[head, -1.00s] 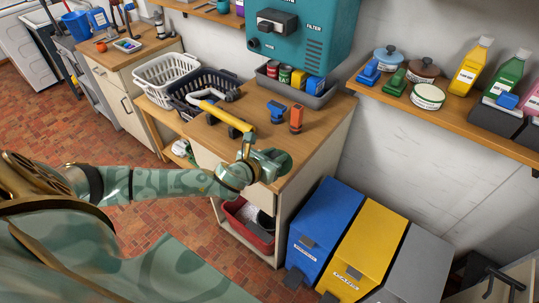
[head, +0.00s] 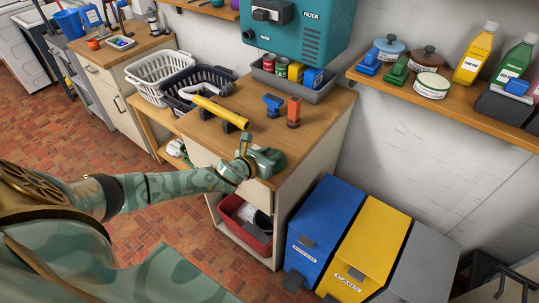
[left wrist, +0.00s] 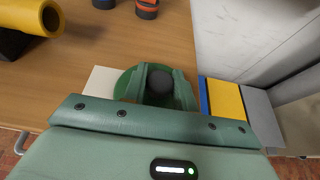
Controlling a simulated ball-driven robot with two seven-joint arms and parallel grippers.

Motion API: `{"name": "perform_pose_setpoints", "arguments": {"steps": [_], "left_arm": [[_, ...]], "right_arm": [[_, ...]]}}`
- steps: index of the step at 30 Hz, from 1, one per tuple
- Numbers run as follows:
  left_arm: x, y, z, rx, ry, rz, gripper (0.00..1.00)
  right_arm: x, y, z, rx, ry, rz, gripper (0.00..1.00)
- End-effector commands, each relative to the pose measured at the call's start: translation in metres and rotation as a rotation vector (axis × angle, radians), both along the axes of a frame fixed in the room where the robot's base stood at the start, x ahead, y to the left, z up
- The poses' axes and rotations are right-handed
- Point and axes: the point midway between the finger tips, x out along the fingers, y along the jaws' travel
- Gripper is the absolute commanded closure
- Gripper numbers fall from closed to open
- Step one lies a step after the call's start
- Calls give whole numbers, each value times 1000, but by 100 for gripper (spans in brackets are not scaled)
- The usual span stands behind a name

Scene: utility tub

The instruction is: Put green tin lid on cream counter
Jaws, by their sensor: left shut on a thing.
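The green tin lid (left wrist: 122,85) is a round disc with a dark knob in the left wrist view. My left gripper (left wrist: 160,88) is shut on it, with fingers on both sides of the knob. In the head view, my left gripper (head: 262,162) is over the front right part of the counter, and the lid is mostly hidden by the hand. The cream counter (head: 323,137) has cream sides and a wooden top. I cannot tell whether the lid touches the top. My right gripper is not in view.
A grey tray (head: 318,92) holds cans. Baskets (head: 163,70) stand left. Blue (head: 325,215) and yellow (head: 372,235) bins are right. A shelf (head: 460,110) holds tins and bottles.

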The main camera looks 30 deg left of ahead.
Motion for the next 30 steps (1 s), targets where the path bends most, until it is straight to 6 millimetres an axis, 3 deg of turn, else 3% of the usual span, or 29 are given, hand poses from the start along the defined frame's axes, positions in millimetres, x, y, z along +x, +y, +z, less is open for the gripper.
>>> {"name": "perform_pose_setpoints", "arguments": {"steps": [2, 3, 5, 16, 30], "left_arm": [[0, 0, -4, 0, 1, 0, 95], [0, 0, -3, 0, 1, 0, 64], [0, 0, -3, 0, 1, 0, 50], [-4, 1, 3, 1, 2, 0, 50], [-95, 8, 40, 1, 3, 0, 50]], "right_arm": [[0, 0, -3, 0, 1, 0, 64], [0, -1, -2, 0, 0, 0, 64], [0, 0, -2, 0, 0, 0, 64], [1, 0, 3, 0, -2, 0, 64], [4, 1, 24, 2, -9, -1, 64]]}}
